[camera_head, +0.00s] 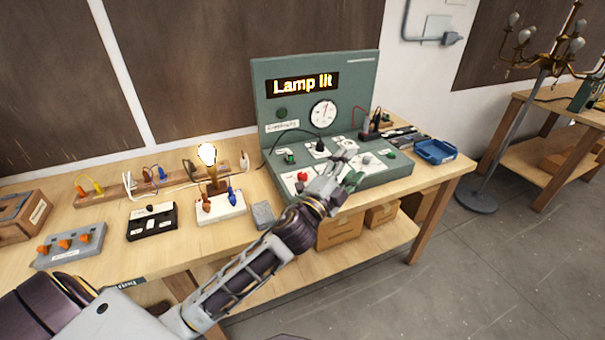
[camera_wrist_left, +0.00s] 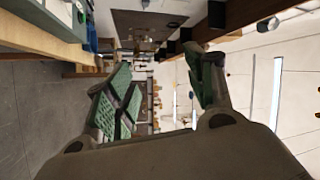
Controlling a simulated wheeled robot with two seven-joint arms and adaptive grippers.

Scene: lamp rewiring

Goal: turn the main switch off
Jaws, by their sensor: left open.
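The green control console (camera_head: 262,93) stands on the workbench, and its display (camera_head: 302,85) reads "Lamp lit". A bulb (camera_head: 206,154) glows on the bench to its left. A red control (camera_head: 302,177) sits at the console's front left, and a black knob (camera_head: 320,146) stands farther back. I cannot tell which control is the main switch; the labels are too small. My left gripper (camera_head: 347,168) is open and empty over the console's front, right of the red control, and hides part of the panel. Its green-padded fingers stand apart in the left wrist view (camera_wrist_left: 165,85). My right gripper is out of view.
Left of the console are a white terminal block (camera_head: 220,208), a black switch box (camera_head: 152,222) and a grey block with orange connectors (camera_head: 70,246). A blue tray (camera_head: 435,151) lies at the bench's right end. A chandelier (camera_head: 540,50) stands farther right.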

